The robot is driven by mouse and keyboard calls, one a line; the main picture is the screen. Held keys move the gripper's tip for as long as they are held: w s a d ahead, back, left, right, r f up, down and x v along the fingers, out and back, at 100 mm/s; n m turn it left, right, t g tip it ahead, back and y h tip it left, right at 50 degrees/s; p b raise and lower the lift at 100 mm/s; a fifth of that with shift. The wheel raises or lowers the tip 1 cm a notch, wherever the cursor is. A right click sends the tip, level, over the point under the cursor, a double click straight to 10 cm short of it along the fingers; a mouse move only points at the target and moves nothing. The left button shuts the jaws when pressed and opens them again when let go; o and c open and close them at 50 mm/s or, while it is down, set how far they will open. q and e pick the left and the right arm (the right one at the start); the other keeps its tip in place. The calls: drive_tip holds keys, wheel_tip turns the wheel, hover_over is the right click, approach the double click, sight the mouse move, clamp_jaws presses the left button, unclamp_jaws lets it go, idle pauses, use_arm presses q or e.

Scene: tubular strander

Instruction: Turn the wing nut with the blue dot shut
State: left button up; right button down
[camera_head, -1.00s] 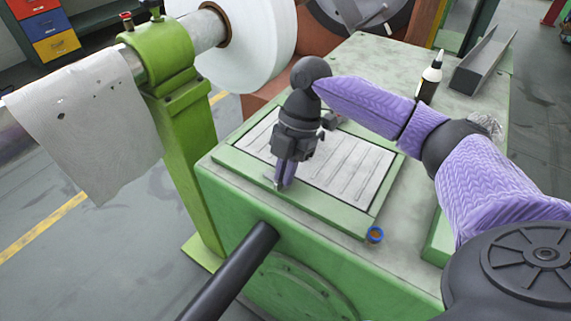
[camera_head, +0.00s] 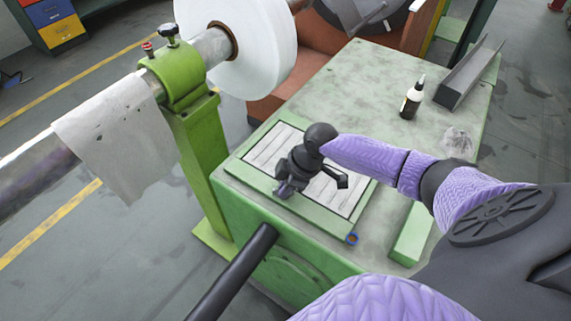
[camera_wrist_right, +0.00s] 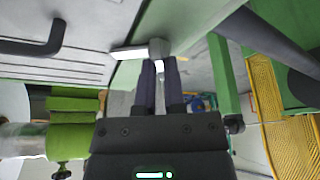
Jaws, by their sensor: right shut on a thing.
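My right gripper (camera_head: 283,190) is at the near left edge of the framed panel on the green machine top, tilted over. In the right wrist view, its two dark fingers (camera_wrist_right: 159,75) are close together, shut on a pale grey metal piece (camera_wrist_right: 158,48) with a flat wing sticking out to the left. This looks like the wing nut, but no blue dot shows on it; the fingers hide part of it. In the head view the gripper hides the nut. My left gripper is not in view.
A small blue-rimmed ring (camera_head: 352,239) lies at the panel's near right corner. A green post (camera_head: 205,160) and a white roll (camera_head: 262,45) are to the left.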

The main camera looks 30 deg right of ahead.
drive_tip(key=m+p, duration=0.2)
drive_tip(key=m+t+h+p, duration=0.1)
drive_tip(key=m+p, duration=0.1)
drive_tip(key=shift+a+r, duration=0.1)
drive_tip(key=shift+r, duration=0.1)
drive_tip(key=shift+f+m+t+h+p, duration=0.15)
drive_tip(key=shift+m+t+h+p, duration=0.25)
drive_tip(key=shift+m+p, duration=1)
drive_tip(key=c, duration=0.7)
unclamp_jaws()
drive_tip(key=p+v, duration=0.4)
drive_tip(key=v, duration=0.5)
drive_tip(key=shift+s+r, duration=0.1)
drive_tip(key=shift+r, duration=0.3)
